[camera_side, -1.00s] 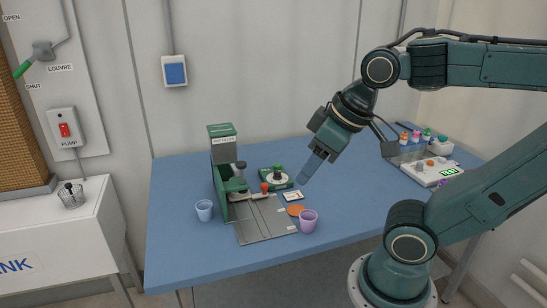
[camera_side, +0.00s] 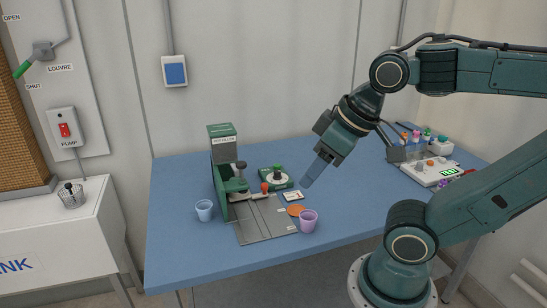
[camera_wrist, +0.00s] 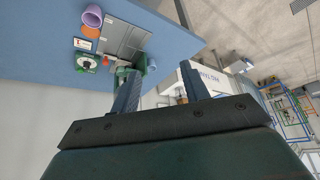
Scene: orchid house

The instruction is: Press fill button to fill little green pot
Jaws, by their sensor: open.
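The green pot filler (camera_side: 223,157) stands on the blue table, with a grey plate (camera_side: 262,224) in front of it. Behind the plate is a green box (camera_side: 288,184) with a white disc and a green knob (camera_side: 277,168). A red knob (camera_side: 264,186) stands by the plate's back edge. I cannot tell which of these is the fill button. I see no pot that is clearly green. My gripper (camera_side: 308,180) is open and empty, above the table to the right of the box. In the wrist view, its fingers (camera_wrist: 158,72) are apart.
A light blue cup (camera_side: 204,211) stands left of the filler. A purple pot (camera_side: 308,222) and an orange disc (camera_side: 295,210) are right of the plate. A rack of small bottles and a white device (camera_side: 430,171) are at the right. The back left of the table is clear.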

